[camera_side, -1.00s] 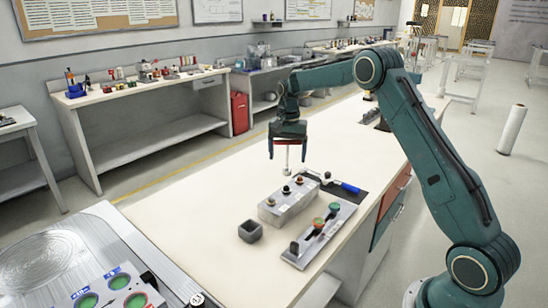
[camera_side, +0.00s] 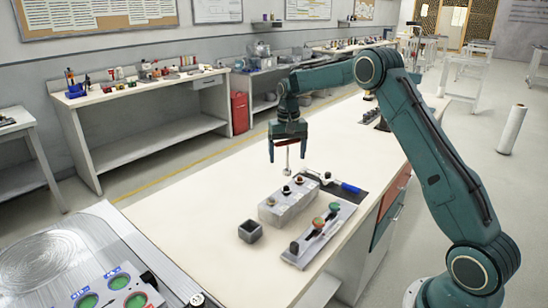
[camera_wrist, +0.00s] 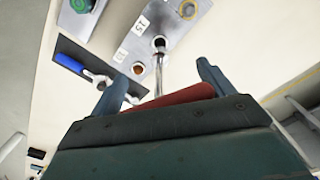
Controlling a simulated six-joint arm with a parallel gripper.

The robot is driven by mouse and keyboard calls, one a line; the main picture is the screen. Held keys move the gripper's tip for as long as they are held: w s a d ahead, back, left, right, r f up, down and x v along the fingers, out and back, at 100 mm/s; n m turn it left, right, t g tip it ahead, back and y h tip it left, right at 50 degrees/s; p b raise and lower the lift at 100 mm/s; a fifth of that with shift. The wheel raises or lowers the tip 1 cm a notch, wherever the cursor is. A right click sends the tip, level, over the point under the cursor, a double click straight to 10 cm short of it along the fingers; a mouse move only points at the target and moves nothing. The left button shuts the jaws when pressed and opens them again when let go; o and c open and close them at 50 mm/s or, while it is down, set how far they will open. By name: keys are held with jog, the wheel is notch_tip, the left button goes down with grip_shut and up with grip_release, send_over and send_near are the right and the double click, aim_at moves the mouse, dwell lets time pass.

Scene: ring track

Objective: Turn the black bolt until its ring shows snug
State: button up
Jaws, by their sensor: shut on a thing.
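My gripper (camera_side: 288,148) is shut on a silver driver-like tool (camera_side: 287,158) whose shaft points down over the grey block (camera_side: 290,205). In the wrist view my gripper (camera_wrist: 158,84) shows the shaft (camera_wrist: 161,72) between its fingers. Its far end meets or overlaps a dark bolt head (camera_wrist: 158,42); I cannot tell if they touch. The ring at the shaft's tip is not clear.
A small grey open box (camera_side: 250,231) stands at front left.

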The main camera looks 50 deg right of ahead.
aim_at(287, 169)
jog(key=n, duration=0.9)
jog(key=shift+n, duration=0.3)
jog(key=shift+f, duration=1.75)
jog(key=shift+f, duration=1.15)
jog(key=o, duration=0.7)
jog(key=c, duration=0.7)
jog(key=shift+m, duration=1.1)
